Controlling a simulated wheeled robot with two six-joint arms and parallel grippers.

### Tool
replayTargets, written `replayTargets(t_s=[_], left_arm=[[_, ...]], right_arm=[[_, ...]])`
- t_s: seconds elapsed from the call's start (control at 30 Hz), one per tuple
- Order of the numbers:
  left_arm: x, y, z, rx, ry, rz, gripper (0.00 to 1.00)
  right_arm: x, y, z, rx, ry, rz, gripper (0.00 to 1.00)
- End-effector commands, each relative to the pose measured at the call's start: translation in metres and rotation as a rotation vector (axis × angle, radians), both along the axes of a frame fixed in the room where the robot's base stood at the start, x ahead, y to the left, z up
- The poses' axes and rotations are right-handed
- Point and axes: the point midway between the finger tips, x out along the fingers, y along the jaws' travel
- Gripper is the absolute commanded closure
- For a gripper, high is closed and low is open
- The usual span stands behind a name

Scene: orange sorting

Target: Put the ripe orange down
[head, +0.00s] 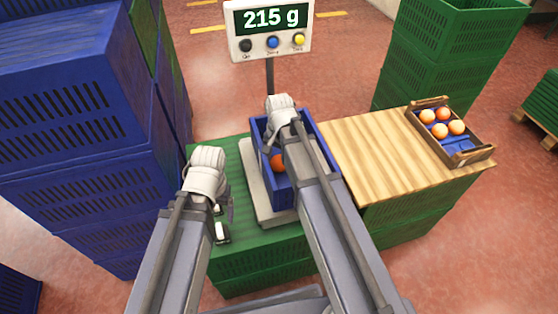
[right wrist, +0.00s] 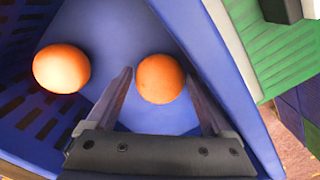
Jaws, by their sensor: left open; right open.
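An orange fruit (right wrist: 160,78) lies on the floor of a blue crate (head: 257,135), between the spread fingers of my right gripper (right wrist: 159,74). Whether the fingers touch it, I cannot tell. A second orange (right wrist: 61,68) lies to its left by the slotted crate wall. In the head view one orange (head: 278,162) shows in the crate; my right arm covers part of the inside. My right gripper is open, low inside the crate. My left gripper (head: 224,212) is open and empty, left of the crate over the green crate top.
The crate stands on a pale scale plate (head: 254,188); its display (head: 272,18) reads 215 g. A wooden board (head: 370,160) to the right is mostly clear and carries a small tray (head: 470,155) with several oranges. Blue crates (head: 70,110) are stacked at left.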

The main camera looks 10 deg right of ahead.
Motion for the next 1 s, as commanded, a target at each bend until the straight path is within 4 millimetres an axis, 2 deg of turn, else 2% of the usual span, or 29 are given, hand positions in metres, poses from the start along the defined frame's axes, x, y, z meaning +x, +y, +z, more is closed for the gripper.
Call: replayTargets(t_s=[0.17, 0.37, 0.8, 1.0], left_arm=[[0.000, 0.000, 0.007, 0.000, 0.000, 0.000, 0.15], [0.000, 0.000, 0.026, 0.000, 0.000, 0.000, 0.15], [0.000, 0.000, 0.094, 0.000, 0.000, 0.000, 0.15], [0.000, 0.000, 0.118, 0.000, 0.000, 0.000, 0.15]], right_arm=[[0.000, 0.000, 0.007, 0.000, 0.000, 0.000, 0.14], [0.000, 0.000, 0.026, 0.000, 0.000, 0.000, 0.14], [0.000, 0.000, 0.094, 0.000, 0.000, 0.000, 0.14], [0.000, 0.000, 0.118, 0.000, 0.000, 0.000, 0.14]])
